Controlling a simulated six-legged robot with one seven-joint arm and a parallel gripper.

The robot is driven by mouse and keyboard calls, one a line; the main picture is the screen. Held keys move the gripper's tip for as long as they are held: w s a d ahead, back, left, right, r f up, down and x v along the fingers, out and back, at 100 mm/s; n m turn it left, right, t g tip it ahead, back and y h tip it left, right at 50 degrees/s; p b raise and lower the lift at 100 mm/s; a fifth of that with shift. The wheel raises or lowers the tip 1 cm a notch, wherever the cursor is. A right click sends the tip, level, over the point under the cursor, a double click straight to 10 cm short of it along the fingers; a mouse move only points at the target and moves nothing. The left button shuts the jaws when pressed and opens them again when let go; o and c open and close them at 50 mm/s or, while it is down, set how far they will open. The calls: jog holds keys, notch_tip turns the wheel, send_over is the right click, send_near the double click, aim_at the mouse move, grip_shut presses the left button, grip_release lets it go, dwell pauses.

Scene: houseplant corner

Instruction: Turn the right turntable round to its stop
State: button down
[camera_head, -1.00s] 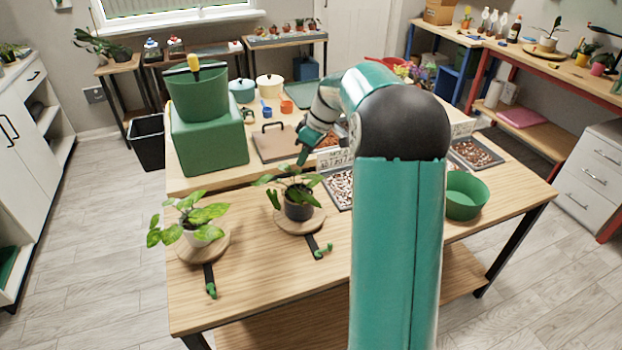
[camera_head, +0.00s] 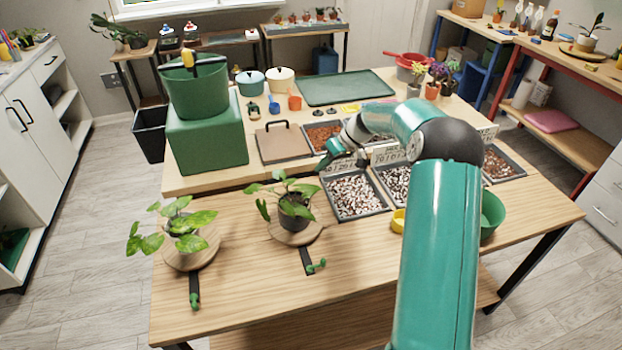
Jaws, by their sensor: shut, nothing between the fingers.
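The right turntable (camera_head: 297,238) is a round wooden disc on the table, bearing a dark pot (camera_head: 294,212) with a leafy plant (camera_head: 283,191). A black strip (camera_head: 307,262) with a green peg-like piece (camera_head: 317,265) lies at its front edge. The left turntable (camera_head: 191,260) bears another leafy plant (camera_head: 176,232), with a similar black strip and green piece (camera_head: 194,299) in front. My gripper (camera_head: 322,168) is shut and empty, behind and to the right of the right plant, apart from it. It points down near the gravel tray's back corner.
Trays of gravel (camera_head: 352,196) and bark (camera_head: 322,134) lie right of and behind the right turntable. A brown board with a handle (camera_head: 282,143) and a green box (camera_head: 207,146) stand behind. The table front (camera_head: 250,290) is clear.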

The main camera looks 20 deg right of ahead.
jog(key=x, duration=0.9)
jog(key=shift+s+a, duration=0.1)
jog(key=shift+a, duration=0.5)
jog(key=a, duration=0.2)
jog(key=s+a, duration=0.1)
jog(key=a, duration=0.1)
jog(key=shift+f, duration=0.3)
jog(key=shift+s, duration=0.1)
jog(key=shift+a+n+g, duration=0.4)
jog(key=shift+a+n, duration=0.05)
jog(key=shift+n, duration=0.15)
jog(key=shift+a+n+g, duration=0.7)
jog(key=shift+a+n, duration=0.5)
jog(key=shift+s+a+n+g, duration=0.2)
jog(key=shift+a+n+g, duration=0.4)
jog(key=shift+n, duration=0.2)
jog(key=shift+s+a+n+g, duration=0.25)
jog(key=shift+a+n+g, duration=0.25)
jog(key=shift+a+n, duration=0.3)
